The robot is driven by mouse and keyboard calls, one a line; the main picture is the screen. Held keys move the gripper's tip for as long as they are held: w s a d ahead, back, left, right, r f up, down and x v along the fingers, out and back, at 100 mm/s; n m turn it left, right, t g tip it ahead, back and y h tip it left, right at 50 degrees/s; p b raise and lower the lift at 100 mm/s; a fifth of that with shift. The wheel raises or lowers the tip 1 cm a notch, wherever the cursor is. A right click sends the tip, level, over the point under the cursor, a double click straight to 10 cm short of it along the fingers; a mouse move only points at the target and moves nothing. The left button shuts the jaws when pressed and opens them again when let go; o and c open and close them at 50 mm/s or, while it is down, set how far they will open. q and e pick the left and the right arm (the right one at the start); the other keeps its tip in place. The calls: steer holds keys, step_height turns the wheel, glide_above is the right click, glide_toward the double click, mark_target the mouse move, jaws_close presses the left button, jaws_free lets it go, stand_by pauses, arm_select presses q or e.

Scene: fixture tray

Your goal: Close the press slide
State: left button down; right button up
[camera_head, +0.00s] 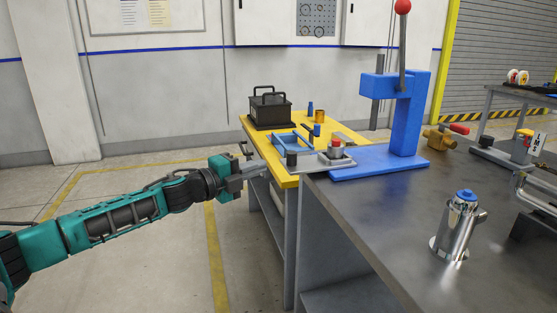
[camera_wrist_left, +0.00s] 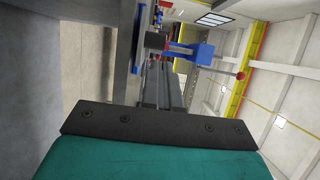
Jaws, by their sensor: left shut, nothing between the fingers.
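The blue press (camera_head: 405,120) stands on the grey bench, with its lever and red ball up. Its blue base plate (camera_head: 378,161) lies flat on the bench top. The flat grey press slide (camera_head: 312,163) sticks out from the press to the left, over the bench edge. It carries a dark knob (camera_head: 291,158) and a part with a red top (camera_head: 337,143). My left gripper (camera_head: 263,167) is shut and empty, close to the slide's left end; I cannot tell if they touch. In the left wrist view, my shut fingers (camera_wrist_left: 161,87) point toward the blue press (camera_wrist_left: 200,52).
A yellow table (camera_head: 262,136) behind the grey bench (camera_head: 360,215) holds a black box (camera_head: 270,110) and a blue frame (camera_head: 291,143). A shiny metal cylinder with a blue top (camera_head: 459,225) stands on the bench at right. The floor left of the bench is clear.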

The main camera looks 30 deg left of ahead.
mark_target(328, 152)
arm_select(q)
steer(key=x, duration=0.5)
steer(key=shift+w+d+r+p, duration=0.1)
steer(key=shift+p, duration=0.25)
steer(key=shift+x, duration=0.95)
steer(key=w+d+p, duration=0.1)
steer(key=w, duration=0.1)
steer(key=w+d+p, duration=0.1)
steer(key=d, duration=0.1)
steer(key=shift+w+d+r, duration=0.1)
steer(key=shift+w, duration=0.25)
steer(key=w+d, duration=0.4)
steer(key=shift+w+f+p, duration=0.25)
steer(key=shift+w+p, duration=0.1)
steer(key=shift+a, duration=0.1)
steer(key=shift+s, duration=0.1)
